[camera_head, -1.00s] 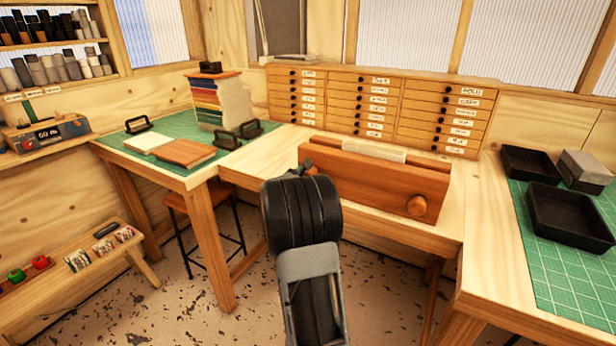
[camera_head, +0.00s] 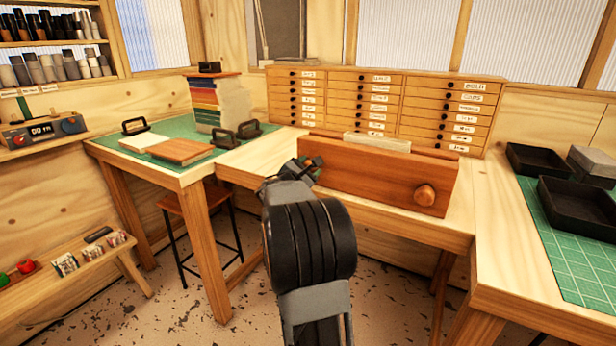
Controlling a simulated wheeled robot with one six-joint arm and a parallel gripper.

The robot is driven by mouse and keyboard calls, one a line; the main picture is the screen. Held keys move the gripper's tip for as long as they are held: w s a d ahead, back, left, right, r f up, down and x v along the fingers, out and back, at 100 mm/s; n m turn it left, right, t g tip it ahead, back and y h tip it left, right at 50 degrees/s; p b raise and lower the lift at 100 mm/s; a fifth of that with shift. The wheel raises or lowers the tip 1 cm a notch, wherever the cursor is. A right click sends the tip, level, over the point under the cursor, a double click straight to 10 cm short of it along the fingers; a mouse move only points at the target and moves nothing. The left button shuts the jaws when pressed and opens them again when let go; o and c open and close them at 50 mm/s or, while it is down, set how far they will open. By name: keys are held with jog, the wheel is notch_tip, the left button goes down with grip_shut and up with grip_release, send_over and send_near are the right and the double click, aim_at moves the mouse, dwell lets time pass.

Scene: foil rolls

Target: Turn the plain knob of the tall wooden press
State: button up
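The wooden press (camera_head: 372,176) is a reddish-brown block on the middle bench, with a pale block (camera_head: 377,142) held along its top. A plain round wooden knob (camera_head: 425,195) sticks out of the right part of its front face. My gripper (camera_head: 311,166) is at the left end of that front face, well left of this knob. The gripper is small and partly hidden behind my dark wrist, so its finger opening and any contact with the press are unclear. Whatever lies behind it on the press's left end is hidden.
A labelled drawer cabinet (camera_head: 384,107) stands behind the press. Black trays (camera_head: 580,207) lie on the right-hand green mat. Books (camera_head: 180,151) and a book stack (camera_head: 217,104) are on the left bench. The bench around the visible knob is clear.

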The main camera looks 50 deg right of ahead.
jog(key=o, duration=0.9)
jog(key=v, duration=1.4)
